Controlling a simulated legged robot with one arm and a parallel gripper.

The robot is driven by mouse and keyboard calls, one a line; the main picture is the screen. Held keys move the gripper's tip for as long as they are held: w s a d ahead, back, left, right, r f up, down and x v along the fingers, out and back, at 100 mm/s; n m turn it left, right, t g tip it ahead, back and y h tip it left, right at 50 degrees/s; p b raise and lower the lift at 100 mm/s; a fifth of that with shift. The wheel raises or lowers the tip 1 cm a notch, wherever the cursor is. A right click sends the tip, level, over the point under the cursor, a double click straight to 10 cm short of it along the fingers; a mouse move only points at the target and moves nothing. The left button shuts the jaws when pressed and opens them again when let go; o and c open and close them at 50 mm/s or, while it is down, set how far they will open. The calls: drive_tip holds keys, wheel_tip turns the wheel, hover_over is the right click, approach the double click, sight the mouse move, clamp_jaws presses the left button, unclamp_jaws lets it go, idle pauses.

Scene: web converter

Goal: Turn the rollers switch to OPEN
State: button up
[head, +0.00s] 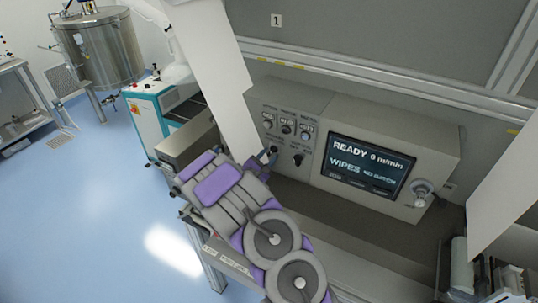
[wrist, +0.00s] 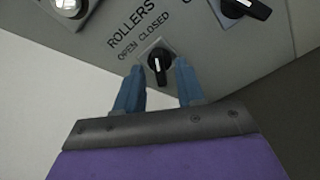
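The rollers switch (wrist: 158,62) is a small black rotary knob on a grey panel, under the label "ROLLERS" with "OPEN" on the left and "CLOSED" on the right. In the wrist view its grip stands about upright in the picture; I cannot tell which label it points to. My gripper (wrist: 160,68) has its two blue fingers apart, one on each side of the knob, with gaps showing between them and it. In the head view my gripper (head: 268,156) is at the lower left of the switch panel (head: 310,108) and hides the knob there.
Another black knob (wrist: 245,8) sits to the upper right in the wrist view. A screen (head: 368,165) reading "READY 0 m/min" and "WIPES" stands right of the panel. A white sheet (head: 213,80) hangs just left of the panel. A steel tank (head: 100,50) stands far left.

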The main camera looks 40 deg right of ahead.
drive_tip(key=shift+w+d, duration=0.25)
drive_tip(key=shift+d, duration=0.4)
drive_tip(key=shift+c, duration=0.4)
clamp_jaws()
